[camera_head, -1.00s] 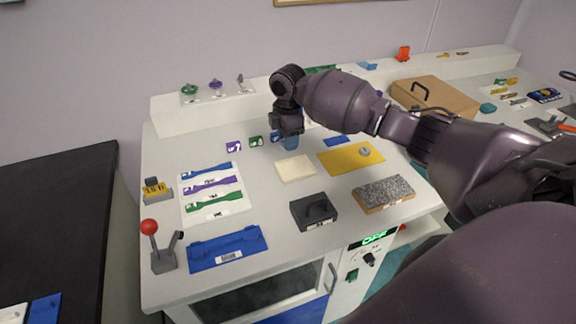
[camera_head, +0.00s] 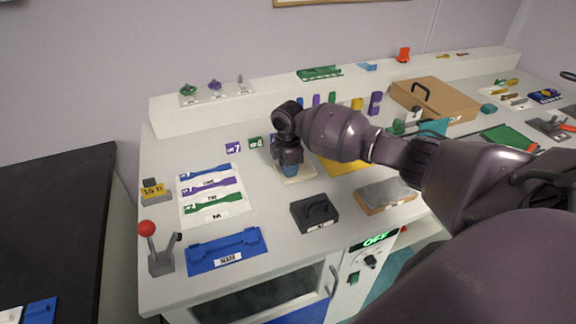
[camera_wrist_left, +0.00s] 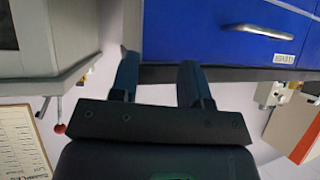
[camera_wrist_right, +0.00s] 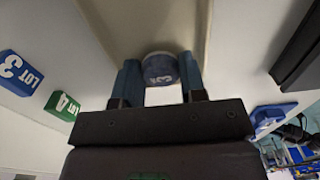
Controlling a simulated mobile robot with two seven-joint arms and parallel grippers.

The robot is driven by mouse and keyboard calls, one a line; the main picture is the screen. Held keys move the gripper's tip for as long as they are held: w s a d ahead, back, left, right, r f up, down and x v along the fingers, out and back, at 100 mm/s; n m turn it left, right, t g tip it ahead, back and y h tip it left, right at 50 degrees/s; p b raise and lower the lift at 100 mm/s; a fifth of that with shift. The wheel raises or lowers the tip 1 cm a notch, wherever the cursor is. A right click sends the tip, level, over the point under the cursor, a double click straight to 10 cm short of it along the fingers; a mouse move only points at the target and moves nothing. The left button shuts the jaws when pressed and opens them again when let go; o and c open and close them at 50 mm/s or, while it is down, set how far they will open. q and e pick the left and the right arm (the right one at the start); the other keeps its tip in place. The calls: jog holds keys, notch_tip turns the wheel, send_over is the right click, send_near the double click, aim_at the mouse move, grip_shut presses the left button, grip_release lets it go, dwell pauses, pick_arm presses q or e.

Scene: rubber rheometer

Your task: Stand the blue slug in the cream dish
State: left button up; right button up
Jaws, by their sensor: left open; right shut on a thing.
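The blue slug (camera_wrist_right: 160,68) is between the fingers of my right gripper (camera_wrist_right: 160,88) in the right wrist view, with a light label mark facing the camera. The gripper is shut on it. In the head view my right gripper (camera_head: 290,172) is over the cream dish (camera_head: 309,170) and hides its middle. The dish (camera_wrist_right: 150,25) also lies beyond the slug in the right wrist view. I cannot tell whether the slug touches it. My left gripper (camera_wrist_left: 160,90) is open and empty in the left wrist view, below a blue drawer front, and is not in the head view.
A yellow mat (camera_head: 345,166) is to the right, partly behind my arm. Purple and green lot tags (camera_head: 255,142) lie behind left. A white card with coloured strips (camera_head: 232,209) is at left.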

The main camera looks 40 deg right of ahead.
jog(key=shift+f, duration=0.1)
jog(key=o, duration=0.6)
notch_tip(320, 180, up, 12)
jog(key=shift+r+p, duration=0.15)
jog(key=shift+p, duration=0.5)
